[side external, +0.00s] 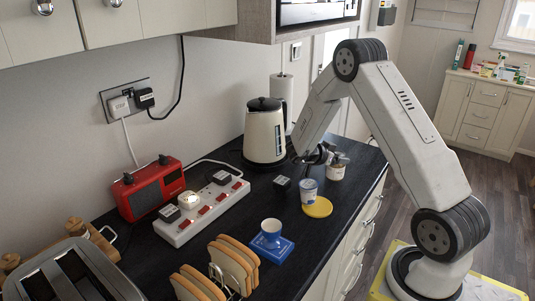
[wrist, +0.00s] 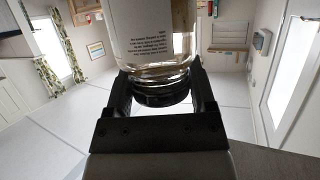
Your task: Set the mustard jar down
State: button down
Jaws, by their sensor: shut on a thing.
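My gripper (side external: 326,154) is shut on a small glass jar (side external: 336,172) with a pale label, which I take for the mustard jar. The jar is at the right part of the dark counter, near its front edge; I cannot tell whether its base touches the counter. In the wrist view, the clear glass jar (wrist: 155,35) fills the top middle, with printed text on its label. Its black lid (wrist: 160,92) is between my two fingers. A round yellow mat (side external: 318,208) lies nearer the camera. A blue and white tub (side external: 308,190) stands at the mat's back edge.
A cream kettle (side external: 264,135) and a paper roll (side external: 282,95) stand behind. A small dark block (side external: 281,183) lies left of the tub. A mug (side external: 271,232) sits on a blue mat (side external: 285,248). A power strip (side external: 205,208), red radio (side external: 152,187) and toast rack (side external: 238,272) are left.

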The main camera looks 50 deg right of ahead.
jog(key=shift+f, duration=0.4)
jog(key=shift+f, duration=0.1)
grip_release()
jog(key=shift+w+a+r, duration=0.15)
jog(key=shift+a+r, duration=0.1)
jog(key=shift+a, duration=0.05)
jog(key=v, duration=0.2)
jog(key=shift+w+a+r, duration=0.1)
jog(key=shift+a+r, duration=0.1)
jog(key=shift+r, duration=0.25)
notch_tip(320, 180, up, 4)
jog(key=shift+r, duration=1.15)
